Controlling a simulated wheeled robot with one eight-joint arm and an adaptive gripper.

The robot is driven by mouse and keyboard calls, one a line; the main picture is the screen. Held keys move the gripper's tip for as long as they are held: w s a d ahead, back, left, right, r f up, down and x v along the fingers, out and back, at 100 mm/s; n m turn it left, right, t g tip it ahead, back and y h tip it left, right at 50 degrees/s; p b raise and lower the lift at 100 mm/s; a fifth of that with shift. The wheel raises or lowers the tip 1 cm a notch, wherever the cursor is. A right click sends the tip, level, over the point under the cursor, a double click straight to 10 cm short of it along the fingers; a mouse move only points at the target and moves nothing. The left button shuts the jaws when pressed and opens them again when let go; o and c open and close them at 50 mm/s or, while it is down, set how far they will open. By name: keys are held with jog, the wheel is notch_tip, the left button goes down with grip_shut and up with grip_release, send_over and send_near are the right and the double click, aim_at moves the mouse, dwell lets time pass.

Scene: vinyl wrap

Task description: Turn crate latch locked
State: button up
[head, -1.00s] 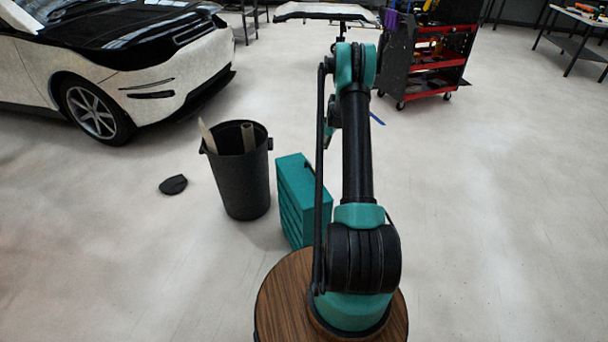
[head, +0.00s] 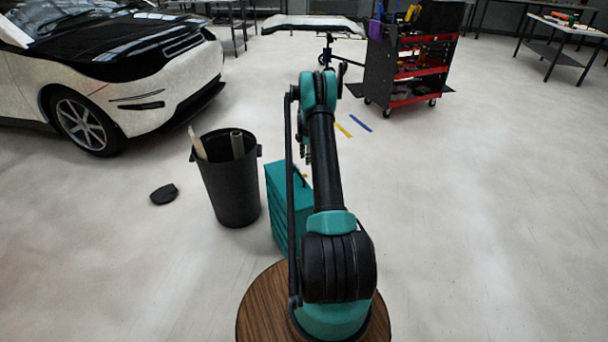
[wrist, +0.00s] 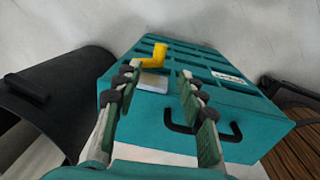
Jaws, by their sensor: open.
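The teal crate (head: 281,215) stands on the floor in the head view, partly hidden by my arm. It fills the middle of the wrist view (wrist: 240,104), with a bent yellow latch (wrist: 155,57) and a pale metal plate (wrist: 152,84) on it. A black handle (wrist: 232,134) is on its near face. My gripper (wrist: 156,78) is open and empty. Its two fingers are apart, with the plate seen between them and the latch just beyond the tips. I cannot tell whether a finger touches the crate.
A black bin (head: 232,185) with rolls in it stands close left of the crate; it also shows in the wrist view (wrist: 50,105). A dark flat piece (head: 164,194) lies on the floor. A tool cart (head: 411,68) and a car (head: 110,70) stand farther back. Floor at right is clear.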

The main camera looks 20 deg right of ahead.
jog(key=f, duration=1)
jog(key=shift+w+f, duration=0.35)
grip_shut()
